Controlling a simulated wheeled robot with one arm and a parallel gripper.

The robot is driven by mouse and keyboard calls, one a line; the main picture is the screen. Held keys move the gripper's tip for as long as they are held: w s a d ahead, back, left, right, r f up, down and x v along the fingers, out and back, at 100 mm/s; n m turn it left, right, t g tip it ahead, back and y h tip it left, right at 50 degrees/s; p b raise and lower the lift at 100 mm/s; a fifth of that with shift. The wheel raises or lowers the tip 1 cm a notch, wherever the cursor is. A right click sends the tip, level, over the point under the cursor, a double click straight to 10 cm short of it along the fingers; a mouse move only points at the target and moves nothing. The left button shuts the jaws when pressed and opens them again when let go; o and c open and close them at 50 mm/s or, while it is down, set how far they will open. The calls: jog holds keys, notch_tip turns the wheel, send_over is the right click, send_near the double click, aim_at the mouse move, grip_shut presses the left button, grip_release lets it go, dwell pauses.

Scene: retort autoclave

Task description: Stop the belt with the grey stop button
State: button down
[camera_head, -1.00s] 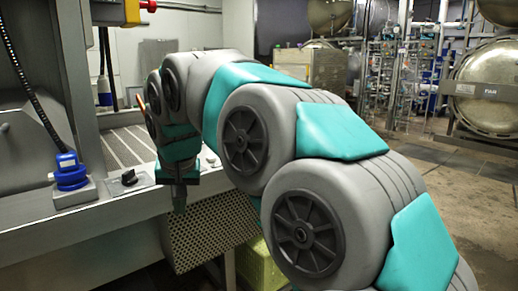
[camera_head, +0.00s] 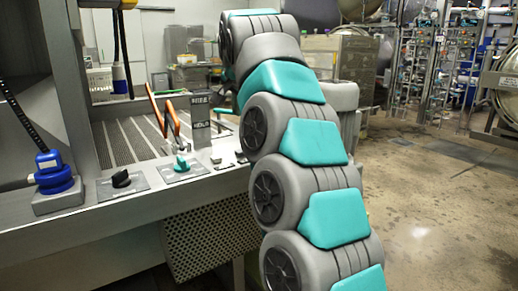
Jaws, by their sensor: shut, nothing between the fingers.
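The control ledge (camera_head: 150,200) runs across the left half of the head view. On it are a black knob (camera_head: 121,179) on a square plate and a teal knob (camera_head: 182,163) on another plate. A small light grey button-like piece (camera_head: 216,160) sits to the right of the teal knob, with a small dark piece (camera_head: 240,157) beside my arm. I cannot tell for certain which is the grey stop button; part of the ledge is hidden behind my arm. My arm rises through the middle of the view and bends away at the top. My gripper is not visible.
A blue fitting (camera_head: 54,175) stands at the ledge's left end. Orange-handled tools (camera_head: 172,117) stand beside a grey lettered block (camera_head: 200,121). A perforated panel (camera_head: 213,235) hangs below the ledge. Open floor (camera_head: 430,200) lies to the right.

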aim_at(240, 152)
jog(key=shift+w+d+r, duration=0.1)
jog(key=shift+w+r, duration=0.05)
dwell(0.3)
notch_tip(240, 152, down, 9)
jog(key=b, duration=0.7)
dwell(1.8)
jog(key=shift+f+b, duration=0.35)
jog(key=shift+b, duration=0.3)
jog(key=shift+f+b, duration=0.5)
jog(key=shift+f, duration=0.05)
dwell(0.4)
jog(key=shift+r, duration=0.1)
jog(key=shift+r+p, duration=0.75)
jog(key=shift+r, duration=0.15)
